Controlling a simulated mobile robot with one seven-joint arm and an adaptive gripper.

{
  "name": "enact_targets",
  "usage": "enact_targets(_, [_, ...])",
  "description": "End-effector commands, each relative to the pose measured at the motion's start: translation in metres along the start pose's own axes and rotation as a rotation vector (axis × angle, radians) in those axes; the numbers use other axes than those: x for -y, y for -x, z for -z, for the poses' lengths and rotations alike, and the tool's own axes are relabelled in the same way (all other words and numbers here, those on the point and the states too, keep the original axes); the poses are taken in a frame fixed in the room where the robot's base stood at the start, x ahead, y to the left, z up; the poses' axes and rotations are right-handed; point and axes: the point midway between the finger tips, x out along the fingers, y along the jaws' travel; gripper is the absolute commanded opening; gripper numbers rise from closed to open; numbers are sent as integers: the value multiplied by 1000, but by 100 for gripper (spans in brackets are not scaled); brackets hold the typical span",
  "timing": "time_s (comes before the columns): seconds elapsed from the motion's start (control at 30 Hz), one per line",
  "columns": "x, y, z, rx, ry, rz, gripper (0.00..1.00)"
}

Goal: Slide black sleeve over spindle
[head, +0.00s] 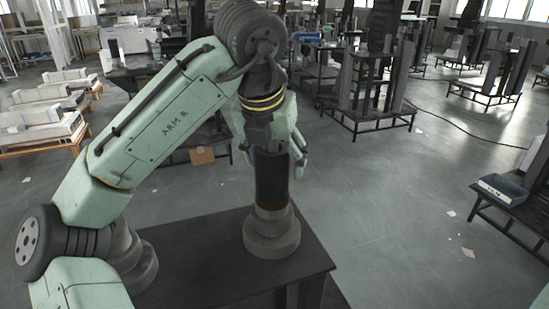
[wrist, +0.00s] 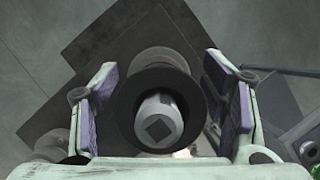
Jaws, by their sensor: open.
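The black sleeve (head: 271,182) stands upright on the dark table, above a round grey stepped base (head: 271,238). In the wrist view, the sleeve's dark ring (wrist: 127,93) encircles the light grey spindle (wrist: 151,108), whose end has a dark square mark. A thin brownish band shows below the sleeve in the head view. My gripper (head: 274,160) is above and around the sleeve's upper part. In the wrist view, my gripper (wrist: 160,70) is open, with a purple-padded finger on each side of the sleeve and gaps beside it. The spindle's lower part is hidden inside the sleeve.
The dark table (head: 205,245) carries the base, with bare surface to its left and its edge close on the right. Open grey floor lies beyond. A separate stand with a blue-grey tray (head: 503,189) is at far right, and several racks stand at the back.

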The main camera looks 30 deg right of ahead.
Motion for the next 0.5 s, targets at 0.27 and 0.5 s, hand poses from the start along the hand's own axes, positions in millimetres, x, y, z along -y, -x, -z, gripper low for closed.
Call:
enact_targets(0.27, [0, -1, 0, -2, 0, 0, 70])
enact_targets(0.5, [0, 23, 0, 2, 0, -2, 70])
